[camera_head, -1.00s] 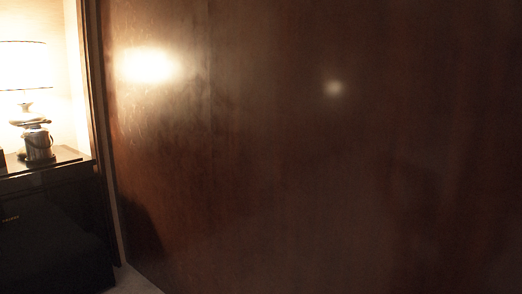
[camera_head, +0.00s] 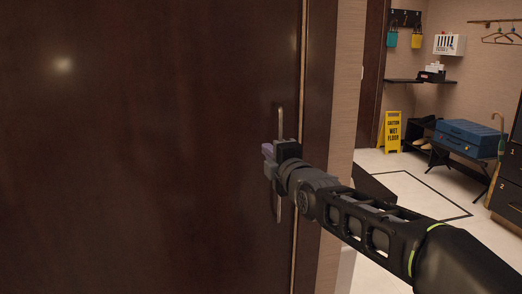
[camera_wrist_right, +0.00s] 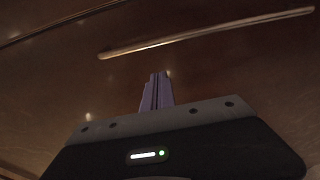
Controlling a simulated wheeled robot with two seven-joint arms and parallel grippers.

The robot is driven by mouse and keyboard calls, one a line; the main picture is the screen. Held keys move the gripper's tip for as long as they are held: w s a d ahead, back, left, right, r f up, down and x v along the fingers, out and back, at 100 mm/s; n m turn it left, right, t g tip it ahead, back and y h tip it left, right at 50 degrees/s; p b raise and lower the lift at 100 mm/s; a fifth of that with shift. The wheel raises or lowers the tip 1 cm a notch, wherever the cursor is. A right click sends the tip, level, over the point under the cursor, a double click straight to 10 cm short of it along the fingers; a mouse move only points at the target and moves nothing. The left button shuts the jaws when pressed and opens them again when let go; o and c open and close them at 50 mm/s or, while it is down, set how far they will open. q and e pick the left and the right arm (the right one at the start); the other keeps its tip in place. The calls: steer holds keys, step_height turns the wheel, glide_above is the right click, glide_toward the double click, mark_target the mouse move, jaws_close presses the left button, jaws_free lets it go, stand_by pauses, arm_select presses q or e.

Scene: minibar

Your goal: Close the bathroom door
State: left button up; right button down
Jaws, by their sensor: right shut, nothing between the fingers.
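The dark brown wooden door (camera_head: 150,150) fills the left half of the head view, and its right edge lies close to the dark frame (camera_head: 317,120). A long vertical metal handle (camera_head: 280,120) is on the door near that edge. My right gripper (camera_head: 267,152) is at the handle in the head view and hides its middle. In the right wrist view, the shut, empty fingers (camera_wrist_right: 157,92) point at the door surface, with the handle bar (camera_wrist_right: 205,34) apart from them, beyond their tips. Whether the fingers touch the door is unclear. My left gripper is out of view.
Right of the frame is a room with pale floor (camera_head: 420,190). A yellow wet floor sign (camera_head: 390,131), a blue suitcase (camera_head: 467,137) on a rack and a wall shelf (camera_head: 420,81) stand at the back. A dark drawer cabinet (camera_head: 508,175) is at the far right.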

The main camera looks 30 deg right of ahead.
steer(key=v, duration=0.5)
steer(key=shift+s+a+b, duration=0.3)
steer(key=shift+a, duration=0.05)
